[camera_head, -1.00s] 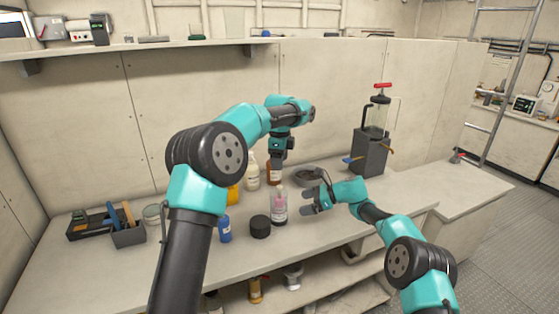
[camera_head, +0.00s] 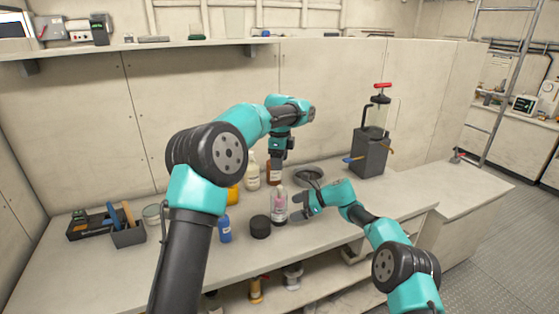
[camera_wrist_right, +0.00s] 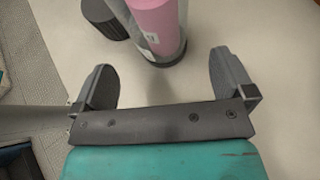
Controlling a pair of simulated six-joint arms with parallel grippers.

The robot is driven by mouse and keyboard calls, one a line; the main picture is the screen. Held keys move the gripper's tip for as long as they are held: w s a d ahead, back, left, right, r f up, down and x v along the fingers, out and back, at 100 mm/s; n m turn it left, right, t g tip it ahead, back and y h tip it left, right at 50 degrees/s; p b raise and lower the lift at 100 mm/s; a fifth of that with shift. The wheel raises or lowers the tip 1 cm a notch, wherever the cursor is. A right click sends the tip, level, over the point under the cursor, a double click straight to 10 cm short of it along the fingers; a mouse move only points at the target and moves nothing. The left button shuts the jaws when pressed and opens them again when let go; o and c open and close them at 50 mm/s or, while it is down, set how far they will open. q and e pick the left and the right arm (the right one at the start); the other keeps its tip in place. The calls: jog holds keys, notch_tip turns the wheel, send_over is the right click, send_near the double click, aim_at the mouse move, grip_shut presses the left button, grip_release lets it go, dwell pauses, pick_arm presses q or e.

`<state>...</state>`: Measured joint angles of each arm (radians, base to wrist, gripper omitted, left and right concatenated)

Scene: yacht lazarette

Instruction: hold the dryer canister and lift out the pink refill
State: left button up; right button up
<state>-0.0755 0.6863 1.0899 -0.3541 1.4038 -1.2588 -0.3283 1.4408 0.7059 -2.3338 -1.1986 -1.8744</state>
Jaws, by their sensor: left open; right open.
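The dryer canister (camera_head: 279,217) stands upright on the bench, a clear cylinder with the pink refill (camera_head: 279,203) inside. In the right wrist view the canister (camera_wrist_right: 168,60) and pink refill (camera_wrist_right: 155,20) are just beyond my fingertips, cut off by the top edge. My right gripper (camera_head: 295,207) is open and low, close to the right side of the canister; nothing is between its fingers (camera_wrist_right: 162,80). My left gripper (camera_head: 277,160) is open and points down above and behind the canister's top; its fingertips are small and partly hard to make out.
A black round lid (camera_head: 260,227) lies left of the canister. A blue bottle (camera_head: 224,229), a white bottle (camera_head: 252,172) and a brown bottle (camera_head: 273,174) stand nearby. A dark ring-shaped item (camera_head: 309,175) lies behind my right gripper. A tool caddy (camera_head: 128,235) is at left.

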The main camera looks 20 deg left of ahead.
aim_at(281, 213)
jog(key=shift+x, duration=3.35)
jog(key=shift+c, duration=0.3)
jog(key=c, duration=0.9)
jog(key=shift+o, duration=0.2)
jog(key=shift+c, duration=1.4)
jog(key=o, duration=1.2)
